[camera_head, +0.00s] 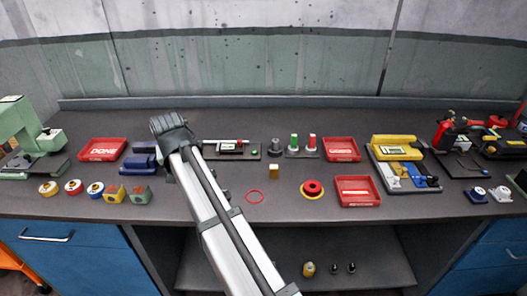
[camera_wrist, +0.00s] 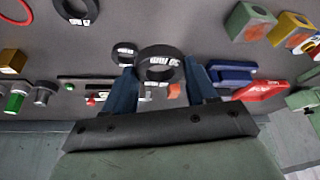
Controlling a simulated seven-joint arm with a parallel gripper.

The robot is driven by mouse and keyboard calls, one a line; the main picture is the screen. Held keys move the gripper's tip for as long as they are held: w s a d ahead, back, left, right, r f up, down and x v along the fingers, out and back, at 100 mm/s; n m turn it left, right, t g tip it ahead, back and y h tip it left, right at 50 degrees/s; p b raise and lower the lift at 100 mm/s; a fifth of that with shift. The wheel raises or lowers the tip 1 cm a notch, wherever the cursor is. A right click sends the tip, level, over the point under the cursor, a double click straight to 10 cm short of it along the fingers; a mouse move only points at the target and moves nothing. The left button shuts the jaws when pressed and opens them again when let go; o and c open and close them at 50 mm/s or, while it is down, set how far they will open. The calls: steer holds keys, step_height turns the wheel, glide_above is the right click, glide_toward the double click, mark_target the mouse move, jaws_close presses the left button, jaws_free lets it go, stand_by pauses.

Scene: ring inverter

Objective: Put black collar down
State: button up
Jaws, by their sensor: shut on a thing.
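My gripper (camera_wrist: 160,72) is shut on a black collar (camera_wrist: 156,50) in the wrist view. The collar has a white "30 mm" marking and sits between the two blue fingers. Its height above the bench cannot be told. Two other dark rings show in the wrist view: one just left of the held collar (camera_wrist: 124,52), and one with a white label (camera_wrist: 77,10) at the top. In the head view the end of my arm (camera_head: 170,125) is over the left middle of the bench; the fingers and held collar are hidden there.
A red "DONE" tray (camera_head: 103,149), a dark blue fixture (camera_head: 142,158) and several small parts stand left of my arm.

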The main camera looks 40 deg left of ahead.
mark_target(275, 140)
steer(key=w+d+r, duration=0.2)
steer(key=w+r, duration=0.1)
steer(key=w, duration=1.6)
steer(key=w+d+r, duration=0.2)
steer(key=w+r, duration=0.1)
steer(key=w, duration=1.5)
steer(key=shift+n, duration=0.5)
steer(key=shift+d+f, duration=0.2)
steer(key=shift+f, duration=4.5)
steer(key=shift+f, duration=0.6)
steer(key=o, duration=1.2)
